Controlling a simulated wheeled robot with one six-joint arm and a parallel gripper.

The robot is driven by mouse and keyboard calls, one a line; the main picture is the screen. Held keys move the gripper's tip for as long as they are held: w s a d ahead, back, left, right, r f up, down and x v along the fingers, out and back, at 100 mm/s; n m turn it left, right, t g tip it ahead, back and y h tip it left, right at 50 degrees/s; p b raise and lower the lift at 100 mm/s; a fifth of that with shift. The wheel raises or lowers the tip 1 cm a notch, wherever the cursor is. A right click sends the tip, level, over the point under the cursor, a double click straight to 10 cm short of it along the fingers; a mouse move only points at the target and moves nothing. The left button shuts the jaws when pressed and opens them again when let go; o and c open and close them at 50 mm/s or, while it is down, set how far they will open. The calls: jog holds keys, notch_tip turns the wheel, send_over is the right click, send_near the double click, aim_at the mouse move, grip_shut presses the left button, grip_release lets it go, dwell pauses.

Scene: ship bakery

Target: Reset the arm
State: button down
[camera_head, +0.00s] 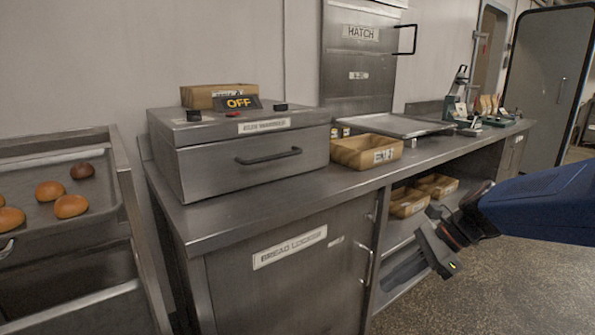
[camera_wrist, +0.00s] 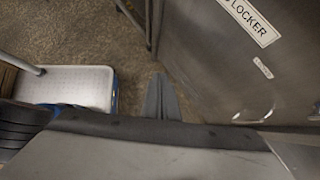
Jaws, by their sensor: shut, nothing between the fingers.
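My gripper (camera_head: 440,262) hangs in front of the open shelves at the right of the counter in the head view, at the end of my blue arm. In the wrist view the two fingers of my gripper (camera_wrist: 160,95) are together, with nothing between them. They point over the floor, beside the bread locker door (camera_wrist: 235,75). The gripper appears apart from the counter and the locker.
A steel counter (camera_head: 240,215) carries a bun warmer (camera_head: 240,160) with an OFF sign, a wooden box (camera_head: 367,152) and a tray (camera_head: 396,125). A rack (camera_head: 60,240) with several buns stands left. Bins (camera_head: 408,203) sit on the shelf. Floor (camera_head: 520,285) is clear at right.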

jog(key=s+d+f+n+t+h, duration=0.1)
jog(key=s+d+n+t+h, duration=0.1)
jog(key=s+n, duration=0.5)
jog(key=s+d+f+n+t+h, duration=0.1)
jog(key=s+d+n+t+h, duration=0.1)
jog(key=s+d+n+h, duration=0.3)
jog(key=shift+s+d+n+h, duration=0.2)
jog(key=shift+s+n+h, duration=0.4)
jog(key=shift+s+n, duration=2.15)
jog(key=shift+w+n, duration=0.95)
jog(key=shift+w, duration=0.05)
